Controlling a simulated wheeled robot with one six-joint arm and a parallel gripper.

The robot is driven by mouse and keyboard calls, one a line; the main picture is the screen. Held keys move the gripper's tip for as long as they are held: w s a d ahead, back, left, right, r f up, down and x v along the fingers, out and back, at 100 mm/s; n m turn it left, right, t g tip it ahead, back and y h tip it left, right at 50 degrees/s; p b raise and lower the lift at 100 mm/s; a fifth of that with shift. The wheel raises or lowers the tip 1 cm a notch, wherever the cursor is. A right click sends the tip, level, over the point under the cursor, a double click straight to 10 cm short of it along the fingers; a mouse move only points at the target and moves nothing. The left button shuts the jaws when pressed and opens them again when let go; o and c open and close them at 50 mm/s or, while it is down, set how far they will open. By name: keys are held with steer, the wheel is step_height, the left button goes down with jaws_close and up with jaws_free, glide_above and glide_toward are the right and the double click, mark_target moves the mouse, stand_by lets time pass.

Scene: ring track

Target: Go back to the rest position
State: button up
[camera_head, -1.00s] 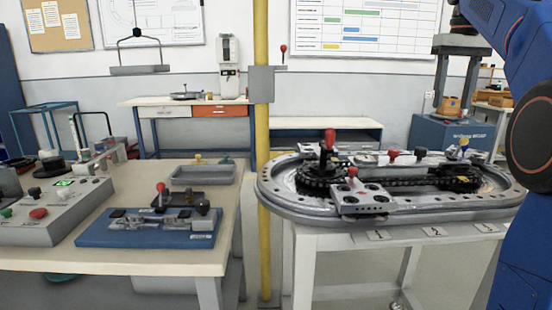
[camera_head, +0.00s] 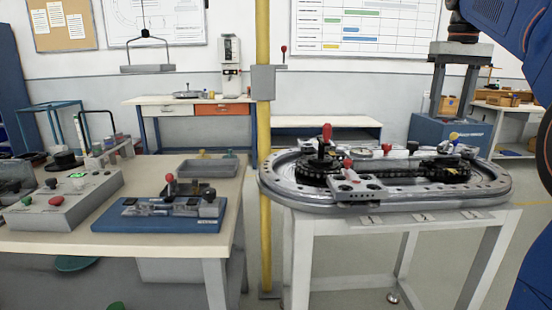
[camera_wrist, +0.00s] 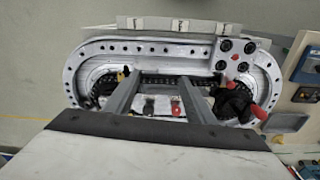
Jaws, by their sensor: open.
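My gripper (camera_head: 450,112) hangs at the upper right of the head view, pointing down from my blue arm. Its two grey fingers are apart, with nothing held between them. In the wrist view my gripper (camera_wrist: 158,77) has its long fingers spread above the middle of the oval ring track. The grey ring track (camera_head: 400,203) lies on a white table in the head view. It also shows across the wrist view (camera_wrist: 150,46), partly hidden by the fingers and palm. A red-knobbed part (camera_head: 325,140) stands upright on its left end.
A bench (camera_head: 130,243) at left carries a blue fixture (camera_head: 150,226), a control box (camera_head: 75,205) and a grey tray (camera_head: 210,168). A yellow pole (camera_head: 263,200) stands between bench and track table. A blue-based unit (camera_head: 430,135) stands behind. Floor shows at right.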

steer(key=s+a+f+t, duration=0.1)
steer(key=s+a+f, duration=0.3)
steer(key=s+f, duration=0.5)
steer(key=s+a+f+t, duration=0.1)
steer(key=s+a+f, duration=0.4)
steer(key=s+f, duration=0.4)
steer(key=s+a+f+t, duration=0.2)
steer(key=s+f, duration=0.7)
steer(key=f, duration=1)
steer(key=shift+s+a+f+n, duration=0.3)
steer(key=shift+a+f+n, duration=0.1)
steer(key=shift+a, duration=0.8)
steer(key=shift+r, duration=0.1)
steer(key=shift+c, duration=0.6)
